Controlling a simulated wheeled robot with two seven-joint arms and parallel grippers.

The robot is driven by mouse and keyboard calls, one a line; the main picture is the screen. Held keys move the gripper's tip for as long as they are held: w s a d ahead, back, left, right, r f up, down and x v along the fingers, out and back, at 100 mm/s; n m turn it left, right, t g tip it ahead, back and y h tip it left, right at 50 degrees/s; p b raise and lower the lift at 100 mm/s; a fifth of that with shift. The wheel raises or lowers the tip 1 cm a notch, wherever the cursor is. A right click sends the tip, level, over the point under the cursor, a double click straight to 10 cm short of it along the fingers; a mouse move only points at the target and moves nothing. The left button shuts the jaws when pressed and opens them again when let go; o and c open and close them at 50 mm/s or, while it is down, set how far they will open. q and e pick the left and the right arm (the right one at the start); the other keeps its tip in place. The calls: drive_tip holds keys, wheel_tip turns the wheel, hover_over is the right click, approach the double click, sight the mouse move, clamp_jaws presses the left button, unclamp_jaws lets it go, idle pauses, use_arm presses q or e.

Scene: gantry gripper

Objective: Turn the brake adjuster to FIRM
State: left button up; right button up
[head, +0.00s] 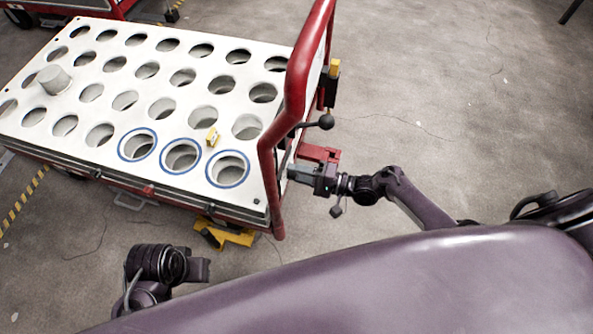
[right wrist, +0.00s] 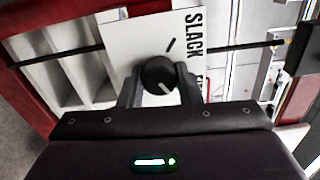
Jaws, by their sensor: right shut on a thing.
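The brake adjuster is a round black knob (right wrist: 158,72) with a pale pointer line, on a white label plate (right wrist: 124,38) in the right wrist view. The word SLACK reads sideways to the knob's upper right. A second word below it is mostly hidden by my gripper. A black tick mark is just above the knob. My right gripper (head: 293,173) is at the cart's near right corner, below the red handle; its fingers are shut on the knob from both sides. My left gripper (head: 200,270) is low in the head view, away from the cart; its fingers are unclear.
The white cart top (head: 108,83) has rows of round holes, several blue-ringed, and one grey cylinder (head: 54,80). A red tubular handle (head: 297,85) rises beside my right gripper. A black ball-ended lever (head: 325,121) is nearby. Open floor lies to the right.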

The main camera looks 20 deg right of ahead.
idle(0.4)
drive_tip(key=o, duration=1)
drive_tip(key=shift+c, duration=0.2)
drive_tip(key=v, duration=0.7)
drive_tip(key=shift+s+d, duration=0.25)
drive_tip(key=shift+d, duration=0.1)
